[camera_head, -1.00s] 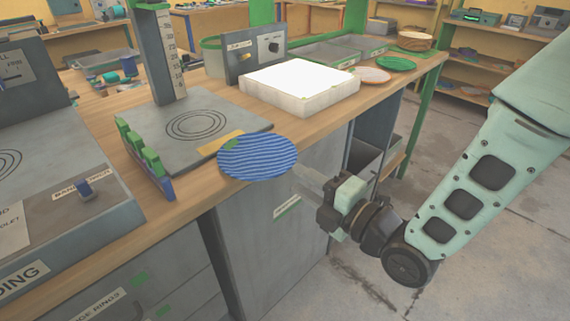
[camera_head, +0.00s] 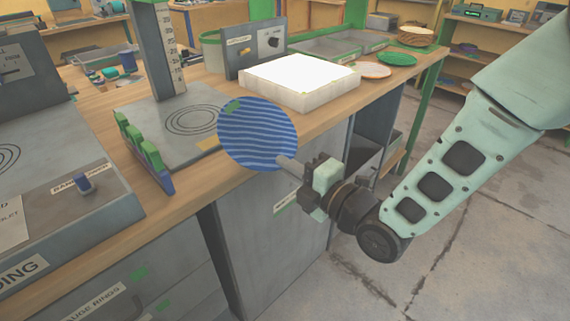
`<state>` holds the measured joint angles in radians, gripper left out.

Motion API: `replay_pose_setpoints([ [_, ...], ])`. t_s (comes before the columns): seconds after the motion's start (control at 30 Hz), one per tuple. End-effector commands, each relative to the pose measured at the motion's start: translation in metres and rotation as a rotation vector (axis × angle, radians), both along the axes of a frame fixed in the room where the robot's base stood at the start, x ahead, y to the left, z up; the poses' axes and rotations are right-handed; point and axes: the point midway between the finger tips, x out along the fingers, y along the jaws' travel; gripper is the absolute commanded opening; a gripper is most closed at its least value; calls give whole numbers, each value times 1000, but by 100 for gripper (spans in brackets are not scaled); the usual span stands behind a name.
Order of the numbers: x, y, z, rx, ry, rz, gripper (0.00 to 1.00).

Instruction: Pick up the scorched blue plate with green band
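The blue plate (camera_head: 256,135) has wavy lighter and darker stripes and a small green patch at its upper left edge. No scorch mark can be made out. The plate is tilted, its face turned towards the camera, at the bench's front edge. My gripper (camera_head: 286,163) is at its lower right rim, and the fingers appear closed on that rim. The fingertips are partly hidden at the plate's edge. Whether the plate's lower edge clears the bench cannot be told.
A grey base plate with ring marks (camera_head: 150,141) and an upright scale stands left of the plate. A glowing white block (camera_head: 299,94) lies behind it on the wooden bench (camera_head: 122,218). A green plate (camera_head: 397,59) and a white-and-orange plate (camera_head: 371,70) lie farther right. The floor at right is clear.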

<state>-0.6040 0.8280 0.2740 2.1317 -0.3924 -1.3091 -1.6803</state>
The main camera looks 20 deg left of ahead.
Motion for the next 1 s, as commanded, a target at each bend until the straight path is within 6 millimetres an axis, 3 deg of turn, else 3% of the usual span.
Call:
replay_pose_setpoints([
  [0.27,0,0,1,1,0,0,0],
  [0.53,0,0,27,1,-2,0,0],
  [0.77,0,0,25,0,0,0,0],
  [1.0,-8,-22,33,0,-1,-2,0],
])
